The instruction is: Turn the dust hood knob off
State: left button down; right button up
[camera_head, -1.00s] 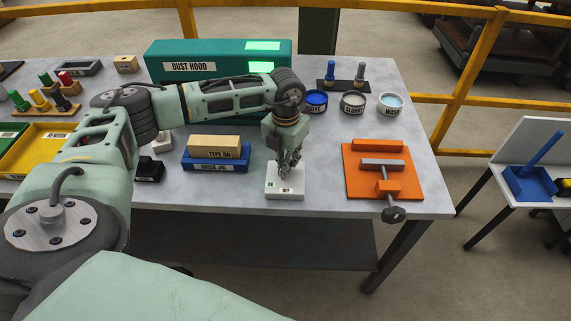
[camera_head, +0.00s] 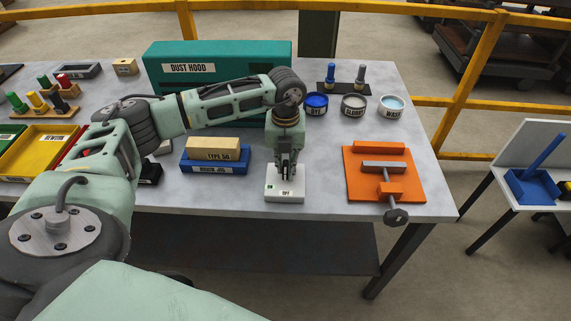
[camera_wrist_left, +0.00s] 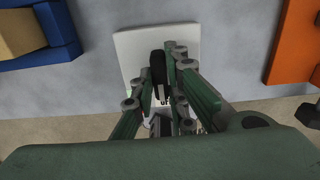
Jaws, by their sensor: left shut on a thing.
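The white knob box (camera_head: 284,196) stands near the front edge of the table, with a label reading OFF and a small green mark on its face. My left gripper (camera_head: 286,174) points down over the box and is shut on the dark knob (camera_wrist_left: 157,70), which shows between its fingers in the left wrist view. The green dust hood (camera_head: 220,60) stands at the back; its front panels look dark green, with none lit. My right gripper is not in view.
A blue brick jig with a tan block (camera_head: 213,148) lies left of the box. An orange clamp fixture (camera_head: 383,174) lies to its right. Small round pots (camera_head: 353,104) stand behind. Bare table lies between the box and the fixture.

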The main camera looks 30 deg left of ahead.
aim_at(285, 166)
pick_arm(q)
jog(key=shift+w+r, duration=0.1)
jog(key=c, duration=1.7)
grip_release()
jog(key=shift+c, duration=0.2)
notch_tip(285, 166, up, 12)
